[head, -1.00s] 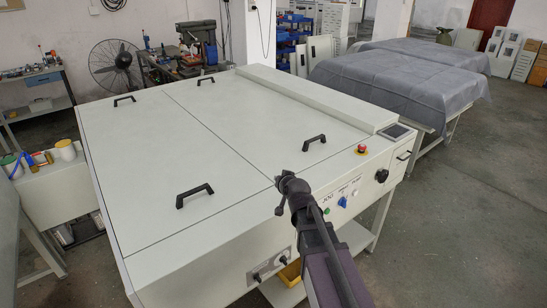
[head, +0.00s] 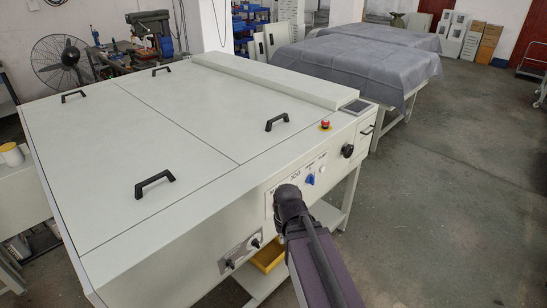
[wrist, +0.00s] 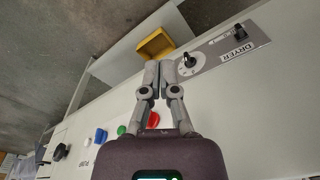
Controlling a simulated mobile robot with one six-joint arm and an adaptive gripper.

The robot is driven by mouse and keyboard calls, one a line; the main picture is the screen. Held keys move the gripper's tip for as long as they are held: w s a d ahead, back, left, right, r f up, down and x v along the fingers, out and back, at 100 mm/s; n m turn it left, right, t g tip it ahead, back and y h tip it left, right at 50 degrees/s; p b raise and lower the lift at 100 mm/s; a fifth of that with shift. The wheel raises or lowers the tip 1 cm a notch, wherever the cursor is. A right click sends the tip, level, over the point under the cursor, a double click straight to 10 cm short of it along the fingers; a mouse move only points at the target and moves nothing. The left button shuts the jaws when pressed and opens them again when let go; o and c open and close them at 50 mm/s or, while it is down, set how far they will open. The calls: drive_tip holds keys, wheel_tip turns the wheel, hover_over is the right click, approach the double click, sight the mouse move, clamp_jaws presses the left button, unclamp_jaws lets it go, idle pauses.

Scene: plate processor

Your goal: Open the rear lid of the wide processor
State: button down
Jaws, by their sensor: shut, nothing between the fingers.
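The wide processor (head: 75,145) is a large pale machine across the left and middle of the head view. Two flat lids on its top are shut, split by a thin seam. The left lid (head: 100,165) has two black handles, a near one (head: 154,183) and a far one (head: 73,96). The right lid (head: 215,110) has a near handle (head: 277,122) and a far one (head: 162,71). I cannot tell which lid is the rear one. My gripper (wrist: 164,66) is shut and empty in front of the machine's control side, apart from the handles. My arm hides its fingers in the head view.
The control side has a DRYER panel (wrist: 218,48), a blue knob (head: 310,180), a red stop button (head: 325,124) and a black knob (head: 347,151). A yellow bin (head: 268,258) sits below. Covered tables (head: 345,65) stand behind right. The floor at right is clear.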

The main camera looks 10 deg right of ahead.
drive_tip(key=shift+g, duration=0.4)
drive_tip(key=shift+s+d+f+b, duration=0.1)
drive_tip(key=shift+s+f+b, duration=0.25)
drive_tip(key=shift+f, duration=0.25)
drive_tip(key=shift+s+d+f+b, duration=0.15)
drive_tip(key=shift+s+f+b, duration=0.2)
drive_tip(key=shift+f, duration=0.2)
drive_tip(key=shift+s+d+f+b, duration=0.1)
drive_tip(key=shift+s+f+b, duration=0.15)
drive_tip(key=shift+f+b, duration=0.3)
drive_tip(key=c, duration=1.4)
unclamp_jaws()
